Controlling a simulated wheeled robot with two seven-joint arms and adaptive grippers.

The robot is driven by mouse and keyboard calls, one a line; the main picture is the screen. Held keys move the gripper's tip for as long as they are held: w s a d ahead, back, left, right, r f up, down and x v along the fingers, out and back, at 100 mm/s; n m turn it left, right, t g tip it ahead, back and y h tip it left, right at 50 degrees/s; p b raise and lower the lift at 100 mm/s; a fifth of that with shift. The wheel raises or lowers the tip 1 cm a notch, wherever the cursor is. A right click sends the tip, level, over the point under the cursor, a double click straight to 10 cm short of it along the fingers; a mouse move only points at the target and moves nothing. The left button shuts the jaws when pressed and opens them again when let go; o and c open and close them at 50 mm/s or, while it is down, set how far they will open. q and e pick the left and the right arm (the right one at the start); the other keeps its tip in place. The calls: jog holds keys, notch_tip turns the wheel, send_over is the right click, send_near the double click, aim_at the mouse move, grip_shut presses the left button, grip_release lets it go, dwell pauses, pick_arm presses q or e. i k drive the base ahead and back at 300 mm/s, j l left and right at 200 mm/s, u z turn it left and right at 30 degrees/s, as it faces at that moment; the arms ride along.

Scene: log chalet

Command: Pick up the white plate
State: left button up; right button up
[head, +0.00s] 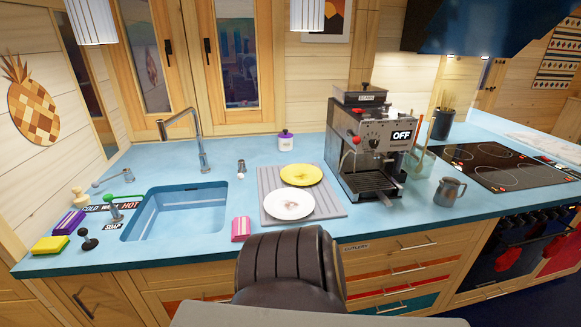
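The white plate (290,205) lies flat on a grey ribbed mat (330,204) on the blue counter, right of the sink. Faint dark marks show on the plate's face. A yellow plate (301,174) lies just behind it on the same mat. Neither of my grippers shows in the head view.
A dark brown padded seat back (288,260) stands before the counter, just in front of the white plate. A pink item (241,228) sits left of the mat near the edge. A coffee machine (372,148) stands close right, a metal jug (449,191) beyond. The sink (175,211) is left.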

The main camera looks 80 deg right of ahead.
aim_at(284, 203)
jog(key=z, duration=2.85)
